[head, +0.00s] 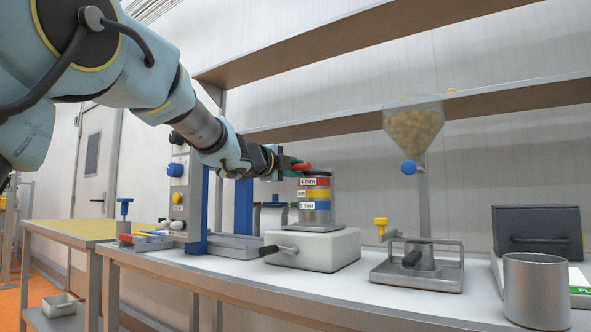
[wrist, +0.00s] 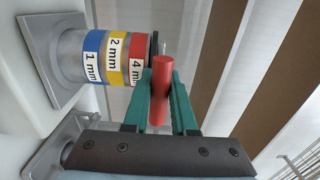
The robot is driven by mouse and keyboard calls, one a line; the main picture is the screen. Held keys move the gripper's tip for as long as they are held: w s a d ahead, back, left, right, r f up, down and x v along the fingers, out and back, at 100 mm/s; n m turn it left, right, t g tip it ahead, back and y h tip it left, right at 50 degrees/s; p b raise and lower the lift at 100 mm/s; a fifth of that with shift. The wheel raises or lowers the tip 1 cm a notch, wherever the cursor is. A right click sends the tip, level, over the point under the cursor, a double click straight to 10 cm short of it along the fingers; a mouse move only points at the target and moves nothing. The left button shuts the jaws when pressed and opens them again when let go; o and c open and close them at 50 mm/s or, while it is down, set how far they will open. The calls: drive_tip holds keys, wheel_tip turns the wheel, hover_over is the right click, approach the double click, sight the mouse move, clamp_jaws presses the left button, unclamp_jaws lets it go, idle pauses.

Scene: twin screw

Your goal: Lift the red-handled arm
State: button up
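The red handle (wrist: 161,90) lies between the two green fingers of my gripper (wrist: 161,88) in the wrist view. The fingers sit close on both of its sides, and my gripper looks shut on it. In the head view my gripper (head: 286,166) is at the top of the sieve stack, with the red handle (head: 301,167) at its tip. The stack (head: 316,216) has red, yellow and blue bands marked 4 mm, 2 mm and 1 mm, also in the wrist view (wrist: 72,51). The arm that carries the handle is mostly hidden; a dark piece shows beside the stack's top.
The stack stands on a white base (head: 325,250) with a black-knobbed lever. A blue-and-grey press (head: 190,200) stands left of it. A hopper (head: 412,125) hangs to the right, above a metal fixture (head: 418,270). A metal cup (head: 537,290) stands at front right. Shelves run overhead.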

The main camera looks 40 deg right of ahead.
clamp_jaws()
idle(1.0)
